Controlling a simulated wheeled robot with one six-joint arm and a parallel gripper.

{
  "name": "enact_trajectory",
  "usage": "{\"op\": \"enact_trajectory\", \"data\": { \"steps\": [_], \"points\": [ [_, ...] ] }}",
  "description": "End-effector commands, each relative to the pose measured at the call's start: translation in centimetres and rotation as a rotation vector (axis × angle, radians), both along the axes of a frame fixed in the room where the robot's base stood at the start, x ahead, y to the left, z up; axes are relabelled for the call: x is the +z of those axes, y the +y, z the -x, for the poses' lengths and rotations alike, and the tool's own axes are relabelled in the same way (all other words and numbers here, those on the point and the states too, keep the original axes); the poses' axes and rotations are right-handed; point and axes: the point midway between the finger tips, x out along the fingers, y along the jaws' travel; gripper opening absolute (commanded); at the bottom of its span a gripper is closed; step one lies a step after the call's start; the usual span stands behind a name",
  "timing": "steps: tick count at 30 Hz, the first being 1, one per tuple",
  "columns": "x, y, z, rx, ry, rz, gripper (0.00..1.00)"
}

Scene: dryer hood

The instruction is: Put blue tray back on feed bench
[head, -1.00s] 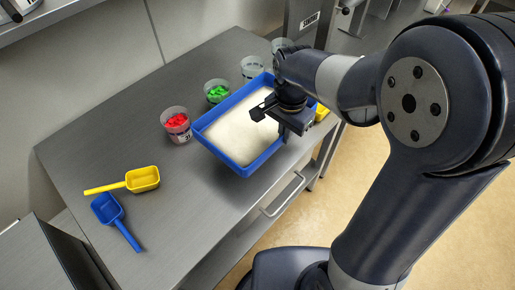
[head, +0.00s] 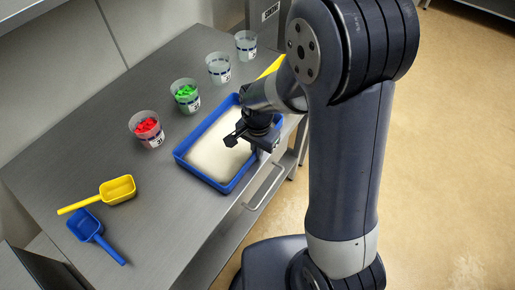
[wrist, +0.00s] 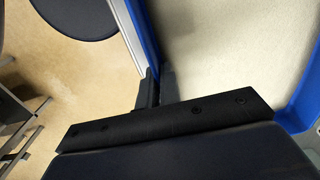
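The blue tray (head: 206,178), filled with a pale, fine material (head: 218,150), is at the front edge of the grey metal feed bench (head: 90,135). It looks level and low over the bench top; I cannot tell whether its whole base touches. My gripper (head: 268,152) is at the tray's right-hand side wall and appears shut on it. In the wrist view, a dark finger (wrist: 148,92) lies against the tray's blue wall (wrist: 141,28), with the pale fill beside it. The other finger is mostly hidden.
A cup with red pieces (head: 147,130), a cup with green pieces (head: 186,96) and two clear cups (head: 219,68) (head: 246,45) stand behind the tray. A yellow scoop (head: 117,189) and blue scoop (head: 85,226) lie at left. A yellow object (head: 272,67) is beyond the tray.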

Motion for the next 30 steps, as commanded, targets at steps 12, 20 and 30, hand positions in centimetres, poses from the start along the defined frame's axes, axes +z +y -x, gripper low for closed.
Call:
{"op": "enact_trajectory", "data": {
  "steps": [12,20,30],
  "points": [
    [-0.3,0.0,0.0,0.000,0.000,0.000,0.19],
    [-0.3,0.0,0.0,0.000,0.000,0.000,0.26],
    [2.5,0.0,-0.1,0.000,-0.005,-0.002,0.26]
  ]
}}
